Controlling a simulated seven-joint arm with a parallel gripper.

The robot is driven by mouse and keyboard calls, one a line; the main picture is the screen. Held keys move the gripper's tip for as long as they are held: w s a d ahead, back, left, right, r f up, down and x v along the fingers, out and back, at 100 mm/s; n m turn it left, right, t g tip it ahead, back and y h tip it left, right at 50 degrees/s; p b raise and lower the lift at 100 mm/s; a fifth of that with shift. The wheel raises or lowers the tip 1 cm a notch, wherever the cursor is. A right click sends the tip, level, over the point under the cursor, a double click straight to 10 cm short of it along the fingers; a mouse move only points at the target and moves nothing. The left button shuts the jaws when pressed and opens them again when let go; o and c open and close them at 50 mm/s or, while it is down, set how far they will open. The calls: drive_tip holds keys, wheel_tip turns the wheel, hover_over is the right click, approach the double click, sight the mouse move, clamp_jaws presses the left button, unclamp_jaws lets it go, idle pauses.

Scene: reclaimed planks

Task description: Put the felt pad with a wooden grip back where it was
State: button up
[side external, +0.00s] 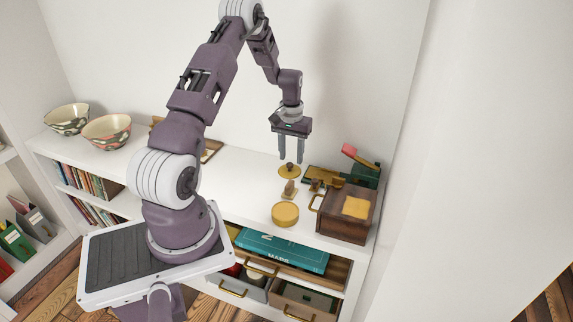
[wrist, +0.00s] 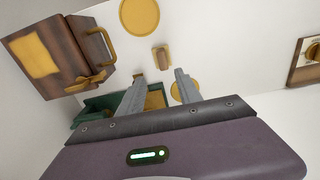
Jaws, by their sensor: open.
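A small tan block with a brown wooden grip (side external: 290,188), which looks like the felt pad, rests on the white shelf top; it also shows in the wrist view (wrist: 162,58). My gripper (side external: 291,160) is open and empty, pointing down above the shelf. In the wrist view my fingertips (wrist: 159,77) are apart, with the pad just beyond them, untouched. A yellow disc with a knob (side external: 290,171) lies below my gripper, partly hidden by a finger in the wrist view (wrist: 176,92). A round yellow container (side external: 285,213) stands in front of the pad.
A dark wooden box (side external: 342,225) with a yellow square on top and a brass handle stands at right. Behind it is a green box (side external: 366,176) with a red-ended item. Two bowls (side external: 106,132) stand far left. Below, an open drawer holds a teal book (side external: 285,252).

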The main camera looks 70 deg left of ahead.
drive_tip(key=w+d+r+m+t+y, duration=0.1)
drive_tip(key=d+r+m, duration=0.1)
drive_tip(key=d+r, duration=0.6)
drive_tip(key=w+d+r+m+t, duration=0.1)
drive_tip(key=d+r, duration=0.5)
drive_tip(key=r, duration=0.4)
drive_tip(key=s+d+r+m+t, duration=0.1)
drive_tip(key=s+d+r+m, duration=0.2)
drive_tip(key=s+d+r, duration=0.55)
drive_tip(key=s+d+r+m+t+h, duration=0.1)
drive_tip(key=s+d+m+t, duration=0.1)
drive_tip(key=s+d, duration=0.9)
drive_tip(key=shift+s+d+r+m+t, duration=0.15)
drive_tip(key=shift+s+r+m+t, duration=0.2)
drive_tip(key=shift+s, duration=0.75)
